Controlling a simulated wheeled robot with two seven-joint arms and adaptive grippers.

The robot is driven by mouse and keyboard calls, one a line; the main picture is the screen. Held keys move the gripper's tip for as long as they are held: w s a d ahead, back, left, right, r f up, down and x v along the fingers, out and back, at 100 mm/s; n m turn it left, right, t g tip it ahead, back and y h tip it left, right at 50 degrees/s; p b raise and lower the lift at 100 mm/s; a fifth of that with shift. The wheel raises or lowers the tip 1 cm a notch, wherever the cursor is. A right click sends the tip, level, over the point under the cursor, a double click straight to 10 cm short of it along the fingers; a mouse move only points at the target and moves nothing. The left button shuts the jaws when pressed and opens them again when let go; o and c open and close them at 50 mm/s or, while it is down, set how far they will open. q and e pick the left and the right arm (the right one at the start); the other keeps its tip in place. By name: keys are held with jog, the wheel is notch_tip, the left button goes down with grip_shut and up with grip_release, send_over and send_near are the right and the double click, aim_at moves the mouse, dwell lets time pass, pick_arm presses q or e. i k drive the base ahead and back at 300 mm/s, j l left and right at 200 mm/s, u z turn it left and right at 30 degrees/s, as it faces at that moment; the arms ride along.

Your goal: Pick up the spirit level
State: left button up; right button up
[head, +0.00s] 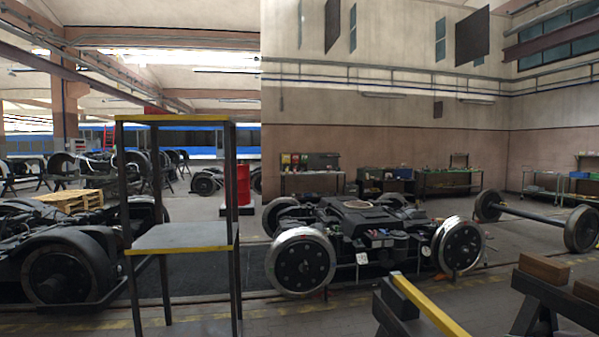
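I cannot make out a spirit level for certain in the head view. A long yellow bar (432,307) lies along the top of a dark trestle at the bottom right, running toward the lower frame edge. I cannot tell whether it is a level or a painted edge of the stand. Neither of my grippers is in view.
A dark step stand (180,237) with yellow edges stands at the near left. A bogie (365,235) is in the middle, another at the left. Wood blocks (543,267) sit on a trestle at the right. Workbenches (450,180) line the back wall.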

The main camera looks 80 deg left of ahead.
aim_at(148, 110)
jog(key=u, duration=3.45)
